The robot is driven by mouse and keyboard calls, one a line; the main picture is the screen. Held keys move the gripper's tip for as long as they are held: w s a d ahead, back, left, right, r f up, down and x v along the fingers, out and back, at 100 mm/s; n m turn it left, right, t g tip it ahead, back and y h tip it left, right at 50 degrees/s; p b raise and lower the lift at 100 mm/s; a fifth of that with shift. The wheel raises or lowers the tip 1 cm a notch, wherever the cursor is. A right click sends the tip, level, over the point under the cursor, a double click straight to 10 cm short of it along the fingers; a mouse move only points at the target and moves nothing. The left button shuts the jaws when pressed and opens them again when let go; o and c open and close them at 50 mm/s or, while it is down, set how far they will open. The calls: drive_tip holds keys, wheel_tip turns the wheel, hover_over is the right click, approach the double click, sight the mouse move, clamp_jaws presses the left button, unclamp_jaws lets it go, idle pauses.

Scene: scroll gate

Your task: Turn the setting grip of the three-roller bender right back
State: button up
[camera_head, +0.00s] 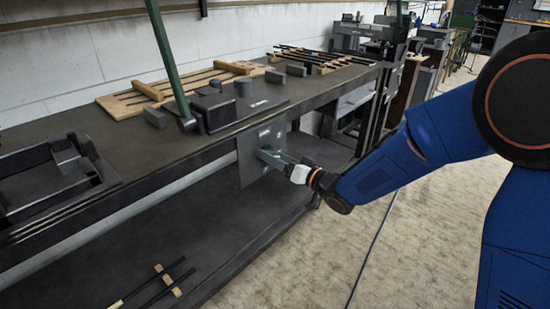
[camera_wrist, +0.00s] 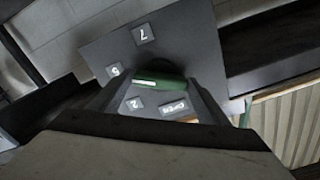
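The setting grip is a green bar with a white mark (camera_wrist: 158,82) in front of a grey plate (camera_wrist: 95,50). The plate bears the labels 7, 5, 2 and OPEN, upside down in the wrist view. In the head view the plate (camera_head: 248,165) hangs on the bench's front below the dark bender (camera_head: 215,108). My gripper (camera_head: 284,163) reaches the plate from the right. In the wrist view its dark fingers (camera_wrist: 157,92) stand apart, one on each side of the green grip. Whether they press on it is unclear. The grip's lower part is hidden.
A green lever (camera_head: 165,55) rises from the bender. Wooden racks with dark bars (camera_head: 150,90) lie behind it on the bench (camera_head: 100,130). Another dark fixture (camera_head: 60,170) stands at left. Bars on wooden strips (camera_head: 165,280) lie on the lower shelf. The floor at right is mostly clear.

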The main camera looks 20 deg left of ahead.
drive_tip(key=c, duration=0.5)
drive_tip(key=shift+n, duration=0.3)
drive_tip(key=n, duration=2.2)
drive_tip(key=shift+n, duration=0.3)
drive_tip(key=o, duration=1)
